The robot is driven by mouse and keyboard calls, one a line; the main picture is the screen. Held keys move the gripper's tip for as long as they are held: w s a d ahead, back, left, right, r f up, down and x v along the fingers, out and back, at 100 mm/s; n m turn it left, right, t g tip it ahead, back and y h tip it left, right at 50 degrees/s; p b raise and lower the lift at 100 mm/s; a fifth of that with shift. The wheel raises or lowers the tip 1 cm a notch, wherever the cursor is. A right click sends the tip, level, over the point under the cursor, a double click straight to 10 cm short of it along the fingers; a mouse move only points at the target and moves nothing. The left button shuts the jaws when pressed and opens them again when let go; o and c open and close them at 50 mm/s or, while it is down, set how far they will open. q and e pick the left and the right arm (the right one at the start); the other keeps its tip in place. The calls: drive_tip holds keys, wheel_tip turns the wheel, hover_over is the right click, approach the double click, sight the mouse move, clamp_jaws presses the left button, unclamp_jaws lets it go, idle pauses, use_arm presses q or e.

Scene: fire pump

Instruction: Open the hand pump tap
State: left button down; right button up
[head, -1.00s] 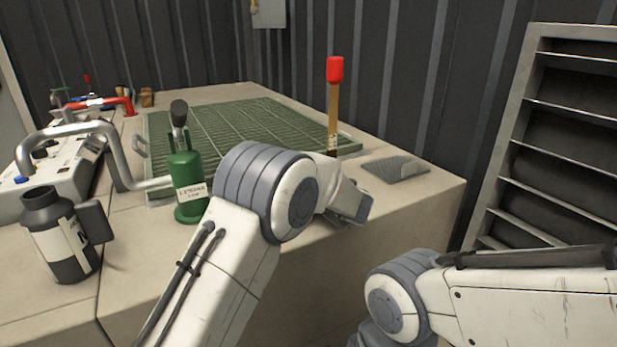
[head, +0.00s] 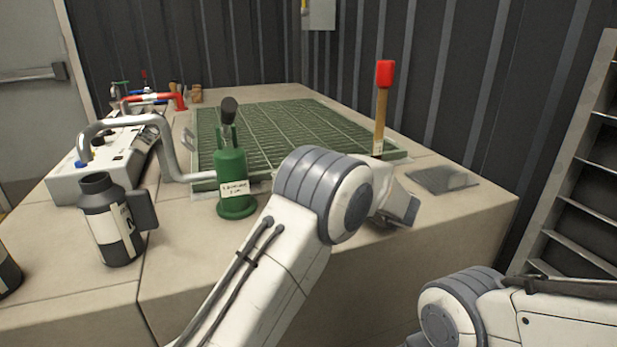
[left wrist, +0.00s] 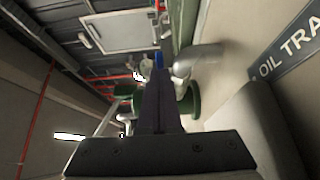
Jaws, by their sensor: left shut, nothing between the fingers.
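A green cylinder with a label and a black-knobbed lever, which looks like the hand pump (head: 232,178), stands upright on the worktop left of my left arm. I cannot make out a separate tap on it. A silver bent pipe (head: 168,150) runs beside it. My left gripper (left wrist: 160,100) is shut and empty in the left wrist view, with green parts and a silver pipe end (left wrist: 198,62) beyond its fingers. In the head view my left forearm mostly hides it, at the worktop's front right. My right gripper is out of the head view; only its arm shows.
A green grate (head: 280,130) lies behind the pump. A red-topped wooden handle (head: 384,75) stands at its right. A dark canister (head: 108,222) and a grey panel box (head: 70,185) are at left. A small dark plate (head: 443,180) lies at right.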

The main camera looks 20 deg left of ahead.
use_arm(q)
drive_tip(key=s+d+r+p, duration=0.3)
drive_tip(key=d+r, duration=0.8)
drive_tip(key=shift+s, duration=0.4)
